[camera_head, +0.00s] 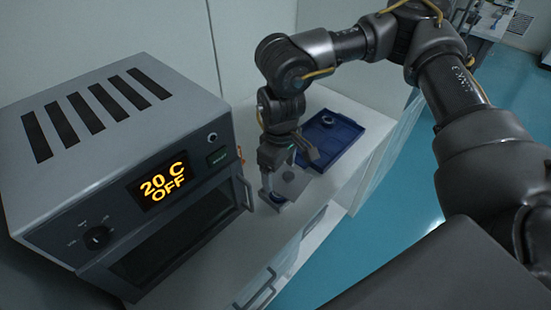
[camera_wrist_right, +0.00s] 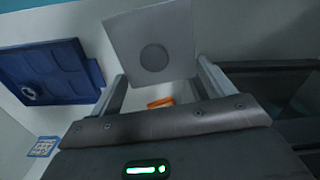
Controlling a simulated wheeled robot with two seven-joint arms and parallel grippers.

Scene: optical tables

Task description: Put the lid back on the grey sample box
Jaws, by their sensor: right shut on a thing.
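My right gripper (camera_head: 280,198) reaches down over the white counter, just right of the oven. It is shut on a thin grey square plate, which looks like the lid (camera_head: 295,181). In the right wrist view the lid (camera_wrist_right: 181,32) shows at the fingertips of my right gripper (camera_wrist_right: 165,80), tilted in the picture, with a dark round spot on its face. The grey sample box cannot be made out clearly; the gripper and lid cover part of the counter there. My left gripper is not in view.
A grey oven (camera_head: 120,150) reading "20 C OFF" stands close at the left, its door handle near my gripper. A blue tray (camera_head: 345,135) with a small ring in it lies behind, also seen in the right wrist view (camera_wrist_right: 70,60). The counter's front edge is near.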

